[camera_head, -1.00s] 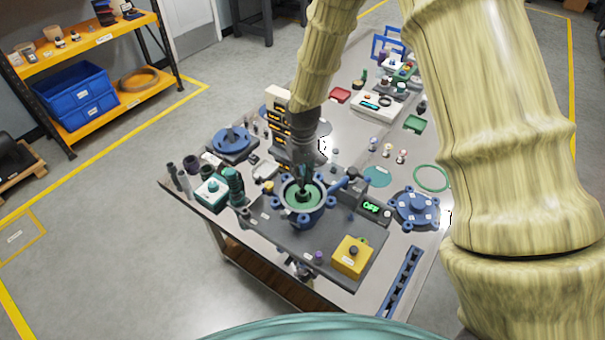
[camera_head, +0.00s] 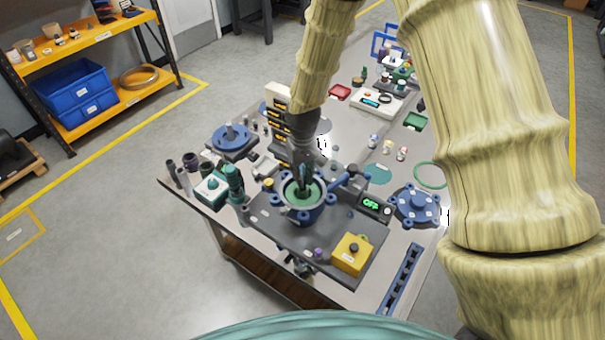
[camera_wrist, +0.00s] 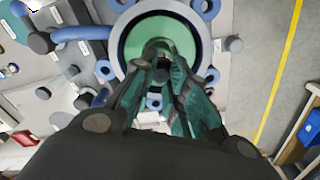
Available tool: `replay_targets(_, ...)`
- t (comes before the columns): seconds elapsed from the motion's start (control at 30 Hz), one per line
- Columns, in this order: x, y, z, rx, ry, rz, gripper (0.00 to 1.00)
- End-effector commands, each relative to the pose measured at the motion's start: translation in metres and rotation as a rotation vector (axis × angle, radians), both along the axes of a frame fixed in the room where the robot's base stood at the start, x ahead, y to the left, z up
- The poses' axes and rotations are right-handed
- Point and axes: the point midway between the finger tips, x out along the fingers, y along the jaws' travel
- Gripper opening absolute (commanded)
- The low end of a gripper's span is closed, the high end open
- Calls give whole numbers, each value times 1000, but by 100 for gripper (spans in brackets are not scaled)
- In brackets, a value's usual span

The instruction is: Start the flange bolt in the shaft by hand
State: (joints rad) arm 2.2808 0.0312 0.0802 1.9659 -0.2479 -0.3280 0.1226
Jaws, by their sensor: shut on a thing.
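My gripper (camera_head: 303,178) points down into the open blue housing (camera_head: 318,214) in the middle of the bench. A green ring-shaped face (camera_head: 292,193) lines the inside of the housing. In the wrist view my gripper (camera_wrist: 163,68) is shut on a small dark piece over the centre of the green face (camera_wrist: 183,38). The piece appears to be the flange bolt (camera_wrist: 156,46), mostly hidden by the fingers. The shaft is hidden under the fingers and bolt, and I cannot tell whether the bolt touches it.
A blue flanged cover (camera_head: 418,206) lies right of the housing. A yellow box (camera_head: 352,254) with a dark knob stands in front on the dark plate (camera_head: 290,235). A display reading OFF (camera_head: 371,204) stands beside the housing. A green ring (camera_head: 431,175) lies on the bench at right.

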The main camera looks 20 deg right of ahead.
Motion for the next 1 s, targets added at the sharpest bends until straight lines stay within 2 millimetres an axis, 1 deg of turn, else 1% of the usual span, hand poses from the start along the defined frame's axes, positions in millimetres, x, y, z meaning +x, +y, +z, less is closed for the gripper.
replay_targets(1.0,0,0,-9,0,-1,0,0)
